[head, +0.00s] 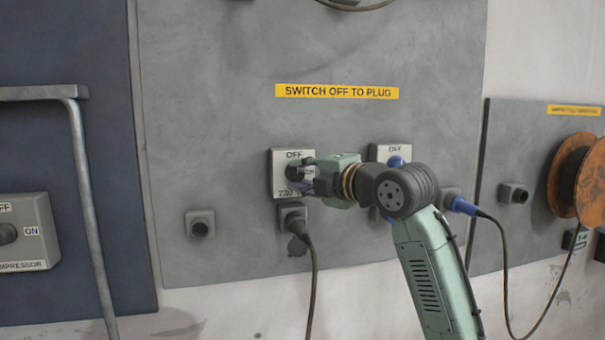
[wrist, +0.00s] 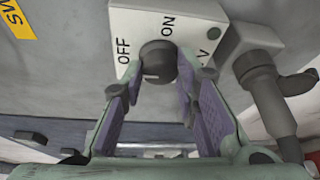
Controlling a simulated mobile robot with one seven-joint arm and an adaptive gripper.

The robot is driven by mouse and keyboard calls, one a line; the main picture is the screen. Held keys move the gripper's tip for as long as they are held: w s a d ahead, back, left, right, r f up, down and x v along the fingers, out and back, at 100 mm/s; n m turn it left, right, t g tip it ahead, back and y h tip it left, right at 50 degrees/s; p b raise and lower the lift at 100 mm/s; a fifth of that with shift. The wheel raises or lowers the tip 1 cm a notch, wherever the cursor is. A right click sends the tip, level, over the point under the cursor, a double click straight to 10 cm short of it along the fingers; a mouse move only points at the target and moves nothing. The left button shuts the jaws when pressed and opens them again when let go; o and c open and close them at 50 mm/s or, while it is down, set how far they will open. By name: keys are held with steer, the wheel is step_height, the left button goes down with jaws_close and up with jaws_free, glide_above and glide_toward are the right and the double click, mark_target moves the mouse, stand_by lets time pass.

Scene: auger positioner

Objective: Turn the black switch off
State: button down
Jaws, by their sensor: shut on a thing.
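The black switch (head: 292,173) is a round knob on a light grey box (head: 281,190) marked OFF at the top, on the grey wall panel. In the wrist view the knob (wrist: 157,62) sits between my fingertips, with OFF to its left and ON above it. My gripper (wrist: 158,75) is shut on the knob, one finger on each side. In the head view my gripper (head: 306,176) reaches the box from the right and hides part of its face and the ON label. A pale mark shows on the knob; which setting it points to is not clear.
A socket (head: 292,212) with a black plug and hanging cable (head: 313,275) is just below the box. A second switch box (head: 378,153) with a blue knob (head: 396,162) is to the right, partly behind my arm. A metal rail (head: 84,180) stands at the left.

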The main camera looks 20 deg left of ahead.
stand_by(0.5)
steer(key=c, duration=1.2)
jaws_free()
steer(key=shift+c, duration=0.2)
steer(key=v, duration=1.2)
steer(key=shift+w+a, duration=0.1)
